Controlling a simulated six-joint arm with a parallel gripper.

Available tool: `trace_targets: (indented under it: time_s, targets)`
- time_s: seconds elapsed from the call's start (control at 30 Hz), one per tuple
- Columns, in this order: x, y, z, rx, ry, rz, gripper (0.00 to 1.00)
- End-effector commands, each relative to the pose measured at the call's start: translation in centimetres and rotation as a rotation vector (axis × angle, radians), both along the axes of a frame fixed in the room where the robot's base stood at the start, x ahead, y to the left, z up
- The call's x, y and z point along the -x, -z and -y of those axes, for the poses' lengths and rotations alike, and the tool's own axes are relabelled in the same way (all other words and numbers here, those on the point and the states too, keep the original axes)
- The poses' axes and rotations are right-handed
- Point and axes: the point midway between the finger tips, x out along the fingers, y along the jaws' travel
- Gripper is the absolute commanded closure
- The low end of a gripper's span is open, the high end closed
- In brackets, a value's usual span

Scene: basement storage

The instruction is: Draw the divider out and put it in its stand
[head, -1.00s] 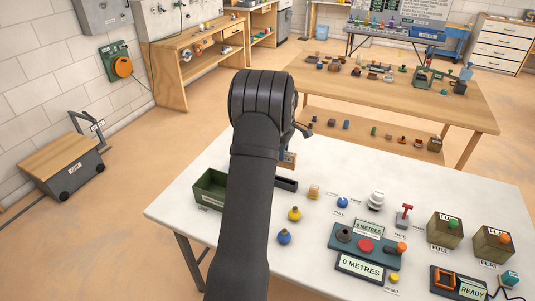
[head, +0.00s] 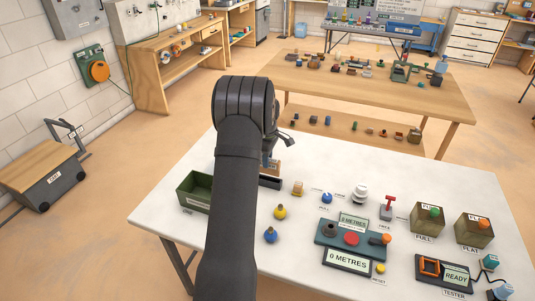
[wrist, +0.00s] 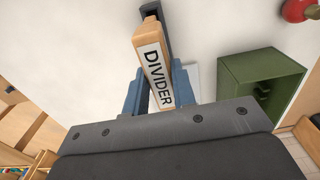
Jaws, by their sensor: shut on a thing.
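The divider (wrist: 157,68) is a pale wooden piece with a white DIVIDER label. In the wrist view it stands between the blue fingers of my gripper (wrist: 157,88), which are shut on it. In the head view my arm hides most of it; a bit of wood (head: 275,169) shows beside the blue gripper (head: 267,158). A narrow dark holder (head: 270,182) is on the white table near the divider; it also shows beyond the divider's far end in the wrist view (wrist: 156,14). I cannot tell whether the divider touches it.
A green open box (head: 193,190) stands left of my arm; it is at the right in the wrist view (wrist: 262,72). Yellow and blue knobs (head: 280,212) lie to the right. Further right are a console (head: 345,236), olive boxes (head: 424,222) and a tester (head: 443,273).

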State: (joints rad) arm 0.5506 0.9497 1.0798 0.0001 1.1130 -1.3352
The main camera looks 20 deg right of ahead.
Motion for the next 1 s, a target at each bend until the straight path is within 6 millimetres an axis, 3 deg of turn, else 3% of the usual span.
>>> trace_targets:
  time_s: [0.3,1.0]
  targets:
    - [0.0,1.5,0.0,0.000,0.000,0.000,1.00]
    - [0.0,1.6,0.0,0.001,0.000,0.001,1.00]
